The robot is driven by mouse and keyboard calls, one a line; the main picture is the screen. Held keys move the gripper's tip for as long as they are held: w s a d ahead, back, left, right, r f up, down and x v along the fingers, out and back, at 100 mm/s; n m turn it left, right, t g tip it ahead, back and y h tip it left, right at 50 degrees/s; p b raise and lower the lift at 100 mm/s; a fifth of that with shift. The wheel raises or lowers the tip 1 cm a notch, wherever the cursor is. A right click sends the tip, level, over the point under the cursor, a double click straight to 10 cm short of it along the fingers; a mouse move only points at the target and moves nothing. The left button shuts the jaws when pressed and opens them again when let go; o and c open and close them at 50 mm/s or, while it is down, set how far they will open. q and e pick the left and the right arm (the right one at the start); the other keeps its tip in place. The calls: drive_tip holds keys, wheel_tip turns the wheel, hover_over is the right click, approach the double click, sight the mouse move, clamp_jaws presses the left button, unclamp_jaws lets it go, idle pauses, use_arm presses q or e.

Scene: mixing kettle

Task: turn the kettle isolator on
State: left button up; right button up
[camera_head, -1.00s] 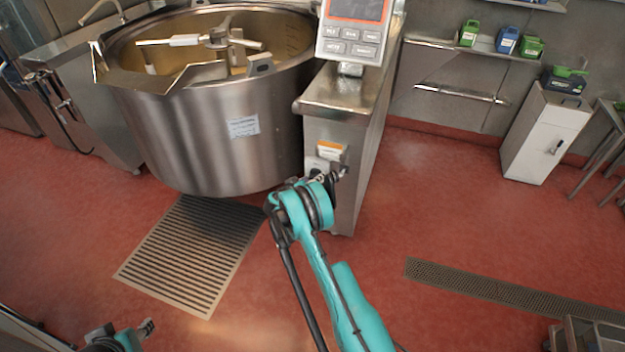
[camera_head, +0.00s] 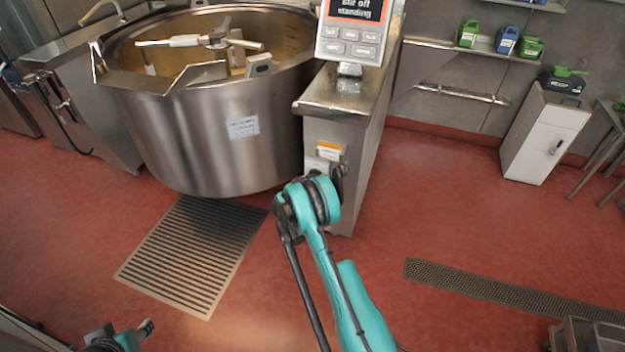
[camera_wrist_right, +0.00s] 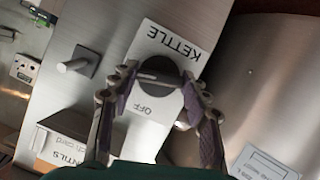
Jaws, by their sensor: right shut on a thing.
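The kettle isolator is a dark round knob (camera_wrist_right: 160,68) on a white plate lettered KETTLE and OFF (camera_wrist_right: 146,112), in the right wrist view. My right gripper (camera_wrist_right: 160,79) is shut on the knob, with one finger on either side of it. In the head view my right wrist (camera_head: 312,198) is at the front of the steel pillar (camera_head: 335,205) and hides most of the isolator. The large steel kettle (camera_head: 205,135) stands left of the pillar. My left gripper (camera_head: 146,328) is small and low at the bottom left, away from everything.
A control panel (camera_head: 350,48) on the pillar shows lit text ending in "off standing". A square plate with a peg (camera_wrist_right: 78,64) sits beside the isolator. A floor grate (camera_head: 190,255) lies before the kettle.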

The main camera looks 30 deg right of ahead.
drive_tip(key=shift+m+t+y, duration=0.5)
drive_tip(key=shift+m, duration=0.5)
drive_tip(key=o, duration=1.2)
drive_tip(key=shift+c, duration=0.2)
drive_tip(key=shift+s, duration=0.1)
drive_tip(key=v, duration=1.2)
drive_tip(key=shift+f, duration=0.1)
